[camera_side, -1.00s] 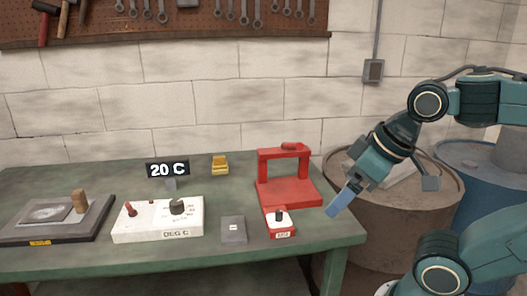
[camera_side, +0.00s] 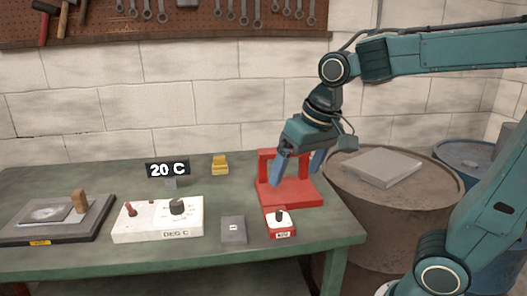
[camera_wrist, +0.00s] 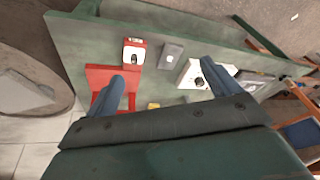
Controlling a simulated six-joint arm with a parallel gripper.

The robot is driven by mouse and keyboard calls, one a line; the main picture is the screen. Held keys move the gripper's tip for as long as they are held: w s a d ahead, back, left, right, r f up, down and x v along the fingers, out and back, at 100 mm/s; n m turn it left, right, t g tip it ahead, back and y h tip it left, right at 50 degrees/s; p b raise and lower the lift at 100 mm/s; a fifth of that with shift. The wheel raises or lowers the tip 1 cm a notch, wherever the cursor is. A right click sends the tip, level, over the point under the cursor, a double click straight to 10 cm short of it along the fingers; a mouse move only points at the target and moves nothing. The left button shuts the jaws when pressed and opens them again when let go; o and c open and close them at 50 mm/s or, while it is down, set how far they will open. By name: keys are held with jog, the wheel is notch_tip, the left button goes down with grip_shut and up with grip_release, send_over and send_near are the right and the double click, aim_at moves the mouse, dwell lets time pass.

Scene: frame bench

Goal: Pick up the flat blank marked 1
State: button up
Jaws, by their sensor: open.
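The flat blank (camera_side: 233,228) is a dark grey rectangular plate with a small pale mark, too small to read surely. It lies flat on the green bench between the white control box and the small red-and-white box. In the wrist view the blank (camera_wrist: 172,52) shows beyond the fingertips. My gripper (camera_side: 295,179) has its blue fingers spread and empty. It is above and to the right of the blank, in front of the red frame in the side view. The fingers (camera_wrist: 164,72) also show apart in the wrist view.
The red frame (camera_side: 291,195) stands behind the red-and-white box (camera_side: 280,224). The white control box (camera_side: 158,221) with knobs is left of the blank, a dark plate fixture (camera_side: 90,226) farther left. A yellow block (camera_side: 220,165) and a 20 C display (camera_side: 168,170) are behind.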

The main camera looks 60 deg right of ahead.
jog(key=w+f+m+g, duration=0.2)
jog(key=w+f+m, duration=0.15)
jog(key=w, duration=0.75)
jog(key=m+g, duration=0.2)
jog(key=m, duration=0.1)
send_over(234, 236)
notch_tip(234, 236, down, 8)
jog(key=r, duration=0.1)
jog(key=shift+w+f+n, duration=0.15)
jog(key=shift+f+n, duration=0.1)
jog(key=shift+f, duration=0.05)
jog(key=shift+f, duration=4.25)
jog(key=shift+f, duration=0.1)
jog(key=shift+f, duration=2.5)
